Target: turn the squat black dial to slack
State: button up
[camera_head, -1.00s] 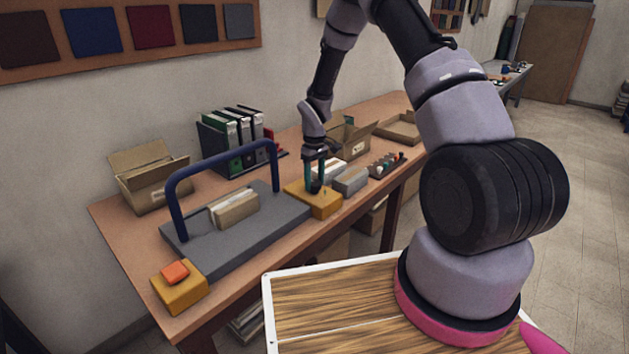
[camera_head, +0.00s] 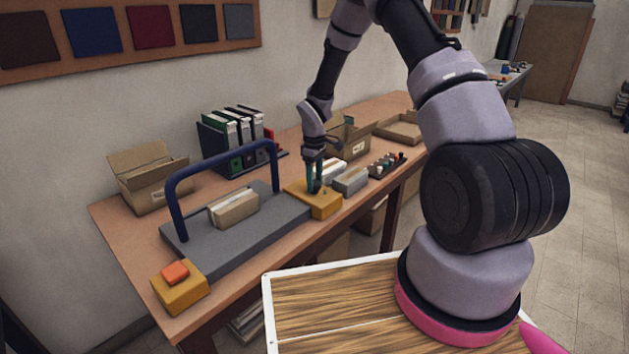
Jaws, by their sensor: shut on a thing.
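The squat black dial (camera_head: 313,188) sits on top of a yellow-orange box (camera_head: 325,206) at the right front corner of a grey press base. My gripper (camera_head: 314,183) points down over this box, with its dark green fingers shut on the dial. The fingers cover most of the dial, so its pointer and any markings cannot be read.
A blue arched bar (camera_head: 222,155) rises over the grey base (camera_head: 260,232), with a book block (camera_head: 234,208) under it. Another yellow box with an orange button (camera_head: 175,273) stands at front left. Grey and white blocks (camera_head: 350,181) and small pegs lie close right of the gripper. Cartons and binders stand behind.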

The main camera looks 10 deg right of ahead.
jog(key=o, duration=1.4)
notch_tip(320, 180, up, 11)
jog(key=shift+f, duration=0.1)
notch_tip(320, 180, up, 12)
jog(key=m+t, duration=0.2)
jog(key=m, duration=0.1)
send_over(315, 183)
jog(key=s+d, duration=0.2)
jog(key=s, duration=0.2)
jog(key=s+d+r+m+t, duration=0.1)
jog(key=s+d+r+m, duration=0.15)
jog(key=s+r, duration=0.55)
jog(key=s+r+m+t, duration=0.1)
jog(key=s+r+m, duration=0.1)
jog(key=s+r, duration=0.2)
jog(key=s+d+r+m+t+y, duration=0.1)
jog(key=s+r+m, duration=0.2)
jog(key=s, duration=0.5)
jog(key=s+r+m+t+y, duration=0.1)
jog(key=s+r+m+t, duration=0.1)
jog(key=s, duration=0.4)
jog(key=shift+s+d+r+m, duration=0.15)
jog(key=shift+r+m, duration=0.2)
jog(key=shift+r, duration=0.35)
jog(key=shift+s+d+r+m, duration=0.1)
jog(key=shift+r+m, duration=0.2)
jog(key=shift+r, duration=0.4)
